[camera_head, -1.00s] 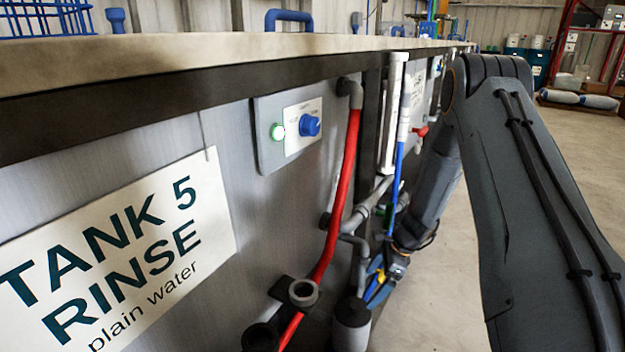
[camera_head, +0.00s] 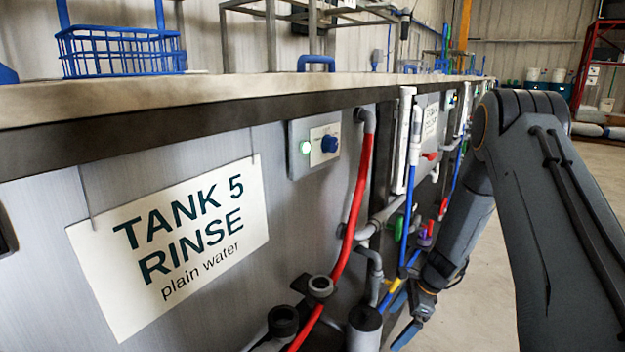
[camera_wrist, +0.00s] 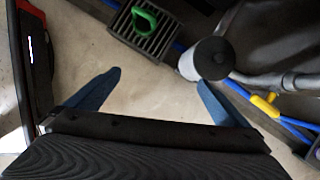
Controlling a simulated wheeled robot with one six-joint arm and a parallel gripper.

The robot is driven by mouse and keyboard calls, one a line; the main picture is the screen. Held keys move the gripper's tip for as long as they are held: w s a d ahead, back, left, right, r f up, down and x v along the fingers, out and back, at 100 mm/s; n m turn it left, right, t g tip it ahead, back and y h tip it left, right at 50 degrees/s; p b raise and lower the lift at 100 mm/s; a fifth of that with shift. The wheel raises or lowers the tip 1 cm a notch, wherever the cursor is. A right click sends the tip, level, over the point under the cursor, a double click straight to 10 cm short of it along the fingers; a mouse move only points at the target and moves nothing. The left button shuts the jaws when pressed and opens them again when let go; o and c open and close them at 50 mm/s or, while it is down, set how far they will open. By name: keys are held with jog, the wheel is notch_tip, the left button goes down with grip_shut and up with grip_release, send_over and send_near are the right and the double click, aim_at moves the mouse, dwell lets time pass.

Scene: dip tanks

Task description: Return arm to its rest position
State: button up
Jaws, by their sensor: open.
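My gripper (camera_head: 408,318) hangs low beside the front of the tank line, at the end of my bent arm, near blue and yellow pipework. In the wrist view my gripper (camera_wrist: 160,95) is open, its two blue fingers wide apart with only bare floor between them. A grey cylinder (camera_wrist: 207,60) stands close beyond the right fingertip. It holds nothing.
The tank front with the TANK 5 RINSE sign (camera_head: 185,240), a control box (camera_head: 315,147) and a red hose (camera_head: 355,200) runs along the left. A floor drain grate (camera_wrist: 145,25) with a green handle lies ahead of the fingers. Open floor (camera_head: 480,290) is right of the tanks.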

jog(key=s+a+r+n+t+h, duration=0.1)
jog(key=s+a+r+n+h, duration=0.15)
jog(key=s+r+n, duration=0.85)
jog(key=s+a+r+n+t+h, duration=0.1)
jog(key=s+a+r+n+h, duration=0.15)
jog(key=s+r+n, duration=0.9)
jog(key=s+a+r+n+g+y, duration=0.1)
jog(key=s+a+r+n+g, duration=0.15)
jog(key=s+a, duration=0.5)
jog(key=s+a+r+n+g, duration=0.1)
jog(key=s+a+r, duration=0.25)
jog(key=a, duration=0.65)
jog(key=s+d+r+m+p, duration=0.1)
jog(key=d+r+m+p, duration=0.4)
jog(key=d+r+p, duration=1.2)
jog(key=shift+r+m+p, duration=0.4)
jog(key=shift+r+p, duration=1.25)
jog(key=shift+p, duration=2.45)
jog(key=shift+t, duration=0.25)
